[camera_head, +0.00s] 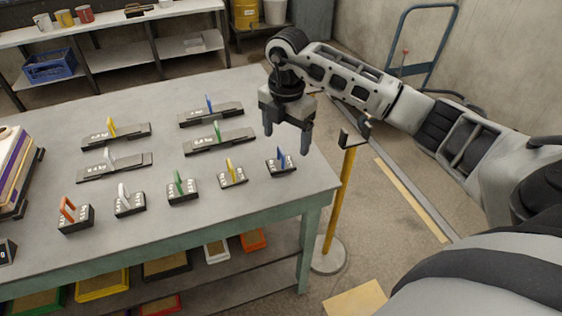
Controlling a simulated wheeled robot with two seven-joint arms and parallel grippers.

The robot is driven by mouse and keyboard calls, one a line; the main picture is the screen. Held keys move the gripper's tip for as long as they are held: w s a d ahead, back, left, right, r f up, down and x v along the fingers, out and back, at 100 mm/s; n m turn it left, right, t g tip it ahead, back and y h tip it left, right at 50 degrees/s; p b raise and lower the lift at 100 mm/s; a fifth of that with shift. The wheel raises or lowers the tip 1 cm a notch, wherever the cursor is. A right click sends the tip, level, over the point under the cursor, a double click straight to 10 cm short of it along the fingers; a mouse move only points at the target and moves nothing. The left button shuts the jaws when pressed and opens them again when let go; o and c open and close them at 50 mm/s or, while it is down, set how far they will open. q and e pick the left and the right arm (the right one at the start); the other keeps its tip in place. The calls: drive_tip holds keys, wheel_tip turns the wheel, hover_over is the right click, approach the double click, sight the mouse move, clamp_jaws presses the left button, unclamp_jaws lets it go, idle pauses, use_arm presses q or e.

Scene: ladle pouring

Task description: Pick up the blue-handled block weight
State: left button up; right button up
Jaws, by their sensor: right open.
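The blue-handled block weight (281,165) stands on the grey table at the right end of the front row. It is a small dark block with pale markings and an upright blue handle. My right gripper (286,142) hangs above it with its fingers pointing down. The fingers are apart with nothing between them, and the handle shows just below the gap. I cannot tell the exact height between them. A flat bar weight (208,115) farther back also has a blue handle. My left gripper is out of view.
The front row also holds yellow (233,176), green (182,188), white and orange-handled blocks. Flat bar weights lie behind, including a green-handled one (220,142). The table's right edge (322,170) is close. A yellow post (343,200) stands beyond it.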

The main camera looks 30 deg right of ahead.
drive_tip(key=shift+w+f+p, duration=0.15)
drive_tip(key=shift+f+p, duration=0.05)
drive_tip(key=shift+f, duration=1.45)
drive_tip(key=shift+w+f+p, duration=0.1)
drive_tip(key=shift+f+p, duration=0.05)
drive_tip(key=shift+f, duration=1.5)
drive_tip(key=c, duration=1.7)
